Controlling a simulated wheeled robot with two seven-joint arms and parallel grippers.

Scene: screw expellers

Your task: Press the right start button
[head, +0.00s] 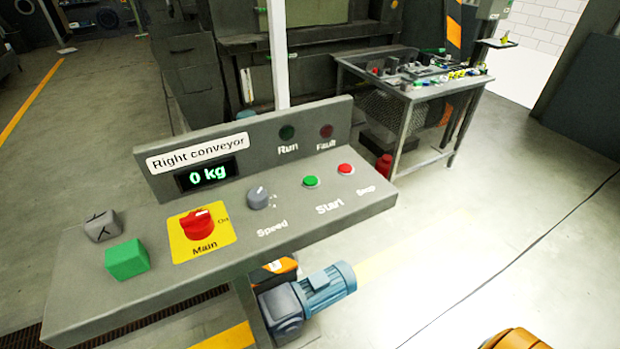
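The right conveyor's control panel (237,227) fills the middle of the head view, with a label reading "Right conveyor" (198,153). The green start button (311,182) sits above the word "Start", left of the red stop button (345,169). The display (208,174) reads 0 kg. The red main switch (198,224) sits on a yellow plate, and a grey speed knob (259,197) is right of it. The run lamp (287,132) and fault lamp (326,131) look dark. Neither gripper shows; nothing touches the start button.
A green cube (127,260) and a grey block (102,226) marked with a letter rest on the panel's left end. A blue motor (322,287) is below the panel. A cluttered workbench (408,85) stands behind. Open floor lies to the right.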

